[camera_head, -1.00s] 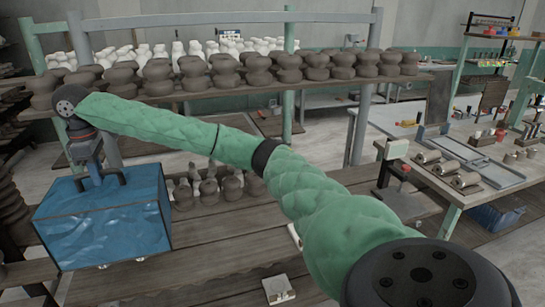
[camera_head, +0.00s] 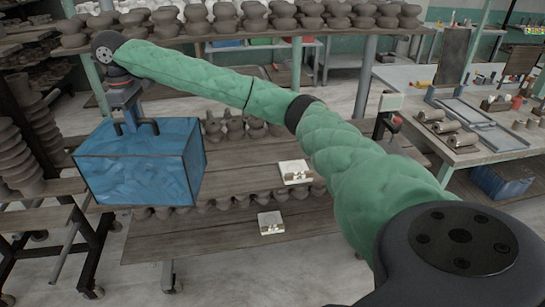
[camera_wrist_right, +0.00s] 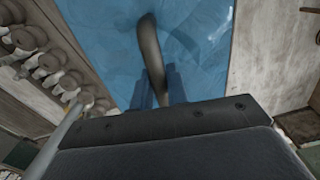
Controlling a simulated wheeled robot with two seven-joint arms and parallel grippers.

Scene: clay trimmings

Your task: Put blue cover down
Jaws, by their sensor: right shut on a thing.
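The blue cover (camera_head: 138,172) is a box-shaped, translucent blue piece with dark edges and a dark handle on top. It hangs level at the left of the head view. My right gripper (camera_head: 131,127), at the end of the green-sleeved arm, is shut on the cover's handle from above. In the right wrist view the dark handle (camera_wrist_right: 150,48) runs between the blue fingers (camera_wrist_right: 160,88), with the blue top (camera_wrist_right: 198,55) below. Whether the cover's underside touches the wooden shelf cannot be told. My left gripper is not in view.
A low wooden shelf rack (camera_head: 235,185) with dark pots (camera_head: 232,127) lies under and right of the cover. Two small white blocks (camera_head: 295,171) (camera_head: 271,223) rest on it. A dark rack (camera_head: 30,150) stands close left. A worktable (camera_head: 475,150) is at right.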

